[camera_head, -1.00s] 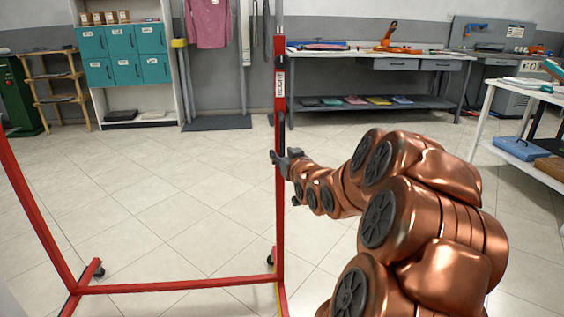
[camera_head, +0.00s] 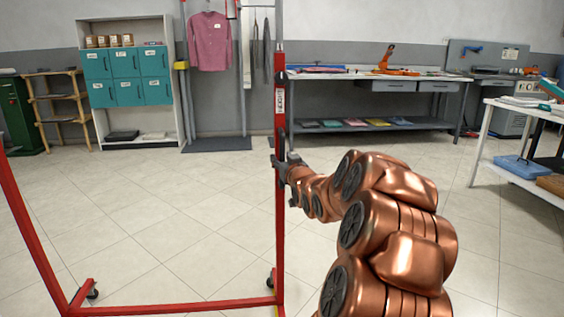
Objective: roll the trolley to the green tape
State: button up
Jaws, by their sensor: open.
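The trolley is a red metal frame on casters. Its right post (camera_head: 280,220) is upright, with a white label high on it, and a low red bar (camera_head: 180,307) joins it to the slanting left post (camera_head: 32,232). My gripper (camera_head: 281,162) is open at the right post, at about mid-height. Its dark fingers overlap the post in the picture; I cannot tell whether the post lies between them or whether they touch it. My copper arm reaches in from the lower right. I see no green tape on the floor in view.
Tiled floor (camera_head: 150,220) is clear beyond the trolley. A shelf unit with teal boxes (camera_head: 127,77) and a pink shirt (camera_head: 208,41) stand at the back. A grey workbench (camera_head: 375,78) runs along the back wall. A white table (camera_head: 520,170) stands at right.

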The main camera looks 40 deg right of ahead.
jog(key=shift+w, duration=0.15)
grip_shut()
dwell(0.4)
